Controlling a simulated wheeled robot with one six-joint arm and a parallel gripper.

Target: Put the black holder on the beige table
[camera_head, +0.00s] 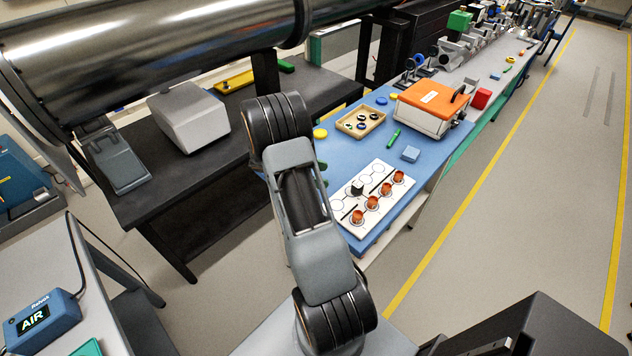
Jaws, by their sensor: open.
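A small black block-like piece (357,187), possibly the black holder, stands on a white board (335,218) with printed circles. The board lies on the near end of the blue-topped table (342,152). Several orange-brown round pieces in cups (372,202) stand on the same board, to the right of the black piece. I cannot tell for sure which surface is the beige table; a pale bench top (515,62) runs beyond the blue one. My arm rises in the middle of the view, and its gripper does not show.
A large metal pipe (150,50) hangs above a black table (178,198). Open floor (500,240) lies to the right.

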